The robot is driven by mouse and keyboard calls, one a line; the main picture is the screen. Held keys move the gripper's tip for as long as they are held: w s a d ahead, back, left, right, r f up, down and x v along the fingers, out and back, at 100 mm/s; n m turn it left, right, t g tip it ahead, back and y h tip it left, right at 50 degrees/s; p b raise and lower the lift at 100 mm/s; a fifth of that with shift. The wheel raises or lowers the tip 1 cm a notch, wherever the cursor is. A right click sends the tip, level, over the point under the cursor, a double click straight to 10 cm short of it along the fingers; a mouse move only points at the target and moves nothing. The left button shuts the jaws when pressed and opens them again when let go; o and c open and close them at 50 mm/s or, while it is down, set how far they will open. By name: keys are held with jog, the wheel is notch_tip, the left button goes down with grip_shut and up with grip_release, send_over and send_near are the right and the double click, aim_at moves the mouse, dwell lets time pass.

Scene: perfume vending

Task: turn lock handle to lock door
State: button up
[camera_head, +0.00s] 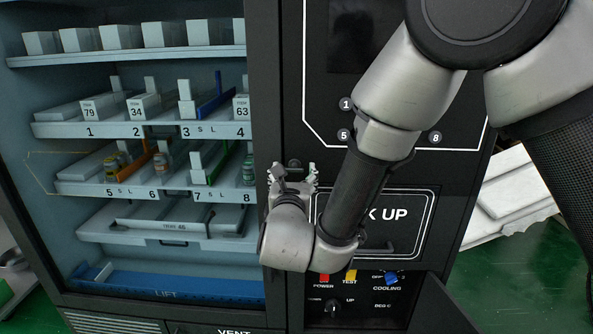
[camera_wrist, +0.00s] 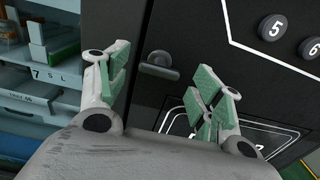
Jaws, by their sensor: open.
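The lock handle (camera_wrist: 160,66) is a small dark lever on the black door panel, seen in the wrist view between and beyond my fingers. In the head view the handle (camera_head: 294,163) is a small dark shape just above my gripper and partly hidden by it. My gripper (camera_head: 292,173) is open, with green finger pads; it also shows in the wrist view (camera_wrist: 163,88). One finger is on each side of the handle in the picture. I see no contact with it. The vending machine door (camera_head: 264,100) is dark, beside the glass-fronted shelves.
Shelves (camera_head: 140,128) with item trays and small bottles fill the left. A pick up panel (camera_head: 408,214) is right of my gripper. Below it are power, test and cooling switches (camera_head: 350,276) and an open flap (camera_head: 447,308). Round number buttons (camera_wrist: 272,27) are at upper right.

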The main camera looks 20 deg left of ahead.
aim_at(294, 171)
jog(key=shift+x, duration=1.5)
jog(key=c, duration=1)
jog(key=shift+c, duration=0.2)
